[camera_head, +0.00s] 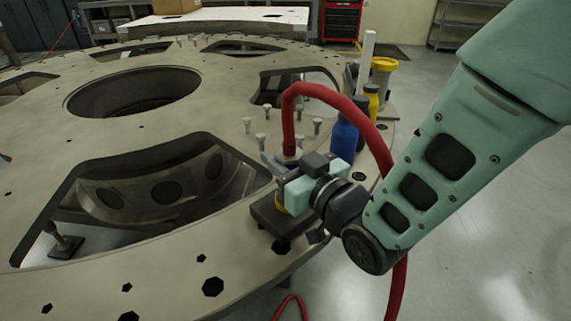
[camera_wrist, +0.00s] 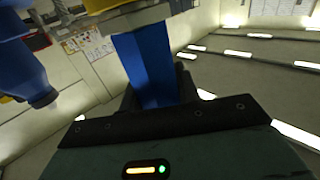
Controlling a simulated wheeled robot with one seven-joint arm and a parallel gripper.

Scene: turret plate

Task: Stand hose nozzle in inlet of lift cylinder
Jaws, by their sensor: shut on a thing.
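My gripper (camera_head: 275,175) is at the near right edge of the plate, above a dark block (camera_head: 265,212). In the wrist view it is shut on a blue body (camera_wrist: 150,65), which I take to be the hose nozzle. The red hose (camera_head: 318,91) arches up and comes down to a pale collar just behind the gripper. A small yellow part (camera_head: 280,204) shows under the gripper, near the block. A yellow part (camera_wrist: 106,5) also shows beyond the blue body in the wrist view. The lift cylinder and its inlet cannot be made out clearly; whether the nozzle touches them is hidden.
The large round turret plate (camera_head: 225,90) has wide openings. Several upright bolts (camera_head: 262,140) stand behind the gripper. A blue bottle (camera_head: 343,138), a yellow bottle (camera_head: 372,100) and a yellow funnel-like thing (camera_head: 383,70) stand to the right. The floor at right is clear except for hose.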

